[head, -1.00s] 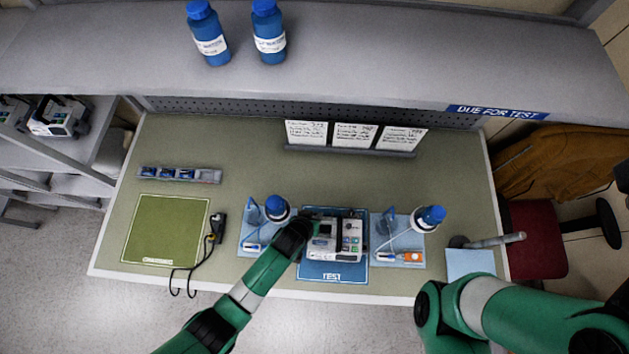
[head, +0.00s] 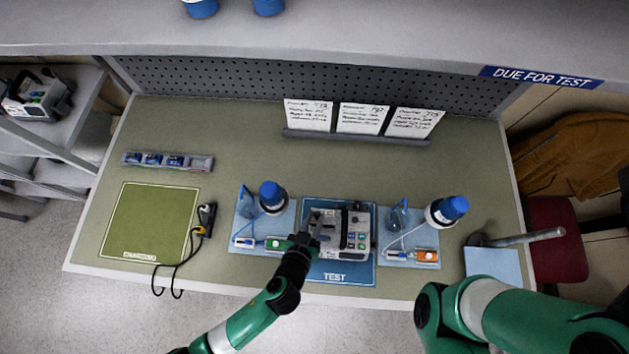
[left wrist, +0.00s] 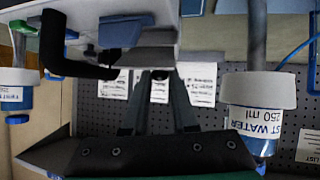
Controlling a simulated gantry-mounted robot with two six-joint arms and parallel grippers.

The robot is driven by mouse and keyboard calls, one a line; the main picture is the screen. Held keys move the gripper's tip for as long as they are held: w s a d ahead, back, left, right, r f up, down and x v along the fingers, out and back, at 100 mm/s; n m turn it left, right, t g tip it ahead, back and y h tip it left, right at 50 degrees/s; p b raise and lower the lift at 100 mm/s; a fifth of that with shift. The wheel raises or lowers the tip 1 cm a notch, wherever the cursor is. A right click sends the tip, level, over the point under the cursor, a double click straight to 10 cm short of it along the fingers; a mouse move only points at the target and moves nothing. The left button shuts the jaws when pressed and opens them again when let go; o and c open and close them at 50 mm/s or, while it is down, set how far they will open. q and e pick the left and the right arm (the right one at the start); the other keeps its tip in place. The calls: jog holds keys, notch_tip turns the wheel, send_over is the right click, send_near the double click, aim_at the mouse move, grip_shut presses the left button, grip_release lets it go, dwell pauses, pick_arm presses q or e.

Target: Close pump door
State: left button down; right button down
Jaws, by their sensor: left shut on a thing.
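The pump (head: 355,236), a white and grey box with a small screen and coloured buttons, sits on the blue TEST mat (head: 338,276) in the head view. My left gripper (head: 318,222) is at the pump's left side, shut on what looks like the pump door. The fingers and wrist hide most of the door, so I cannot tell how far it stands open. In the left wrist view, the fingers (left wrist: 158,75) meet just under the pale pump body (left wrist: 120,20).
Blue-capped bottles (head: 272,197) (head: 447,209) stand close on both sides of the pump, on light blue mats with tubing. A green charging mat (head: 150,222) and black cable lie left. A grey rod-like tool (head: 515,238) lies right.

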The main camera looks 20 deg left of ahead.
pick_arm(q)
jog(key=c, duration=0.7)
grip_release()
jog(key=p+v, duration=0.5)
jog(key=v, duration=0.6)
jog(key=shift+s+r+p, duration=0.2)
jog(key=shift+s+p, duration=0.05)
jog(key=shift+p, duration=0.1)
